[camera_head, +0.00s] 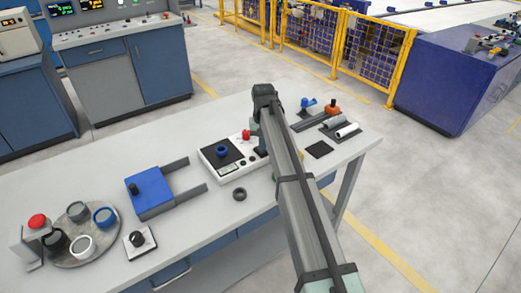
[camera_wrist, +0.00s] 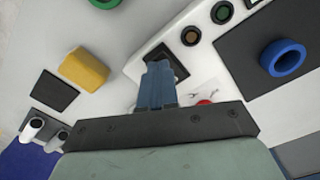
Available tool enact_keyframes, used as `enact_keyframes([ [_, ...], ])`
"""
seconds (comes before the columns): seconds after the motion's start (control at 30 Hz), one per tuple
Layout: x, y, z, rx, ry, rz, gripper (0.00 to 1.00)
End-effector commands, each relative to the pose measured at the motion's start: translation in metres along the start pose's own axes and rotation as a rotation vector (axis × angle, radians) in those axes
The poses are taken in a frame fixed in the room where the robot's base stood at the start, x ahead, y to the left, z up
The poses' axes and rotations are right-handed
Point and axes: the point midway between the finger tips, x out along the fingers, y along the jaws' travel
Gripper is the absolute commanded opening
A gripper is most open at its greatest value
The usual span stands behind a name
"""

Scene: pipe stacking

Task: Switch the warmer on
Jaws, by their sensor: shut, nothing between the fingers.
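The warmer is a white device (camera_head: 233,172) on the table, with a black plate (camera_head: 222,153) bearing a blue ring (camera_head: 222,150) and a red knob (camera_head: 246,134). In the wrist view its white body (camera_wrist: 208,62) shows two round buttons and the black plate with the blue ring (camera_wrist: 283,57). My gripper (camera_wrist: 158,66) is shut and empty, its fingertips over a black-framed switch (camera_wrist: 181,67) on the body. The fingers cover most of the switch, so its position and any contact cannot be told. In the head view my arm hides this end of the warmer.
A yellow block (camera_wrist: 85,69) and a black square pad (camera_wrist: 53,90) lie beside the warmer. A dark ring (camera_head: 239,194) lies in front of it. A blue fixture (camera_head: 150,190) and a round tray (camera_head: 105,250) with several rings stand left. An orange part (camera_head: 333,111) is behind right.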

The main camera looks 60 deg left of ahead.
Motion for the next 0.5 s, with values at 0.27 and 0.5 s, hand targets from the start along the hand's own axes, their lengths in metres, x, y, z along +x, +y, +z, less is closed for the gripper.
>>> enact_keyframes([
  [0.27, 0.0035, 0.0000, 0.0000, 0.000, 0.000, 0.000, 0.00],
  [0.5, 0.0065, 0.0000, 0.0000, 0.000, 0.000, 0.000, 0.00],
])
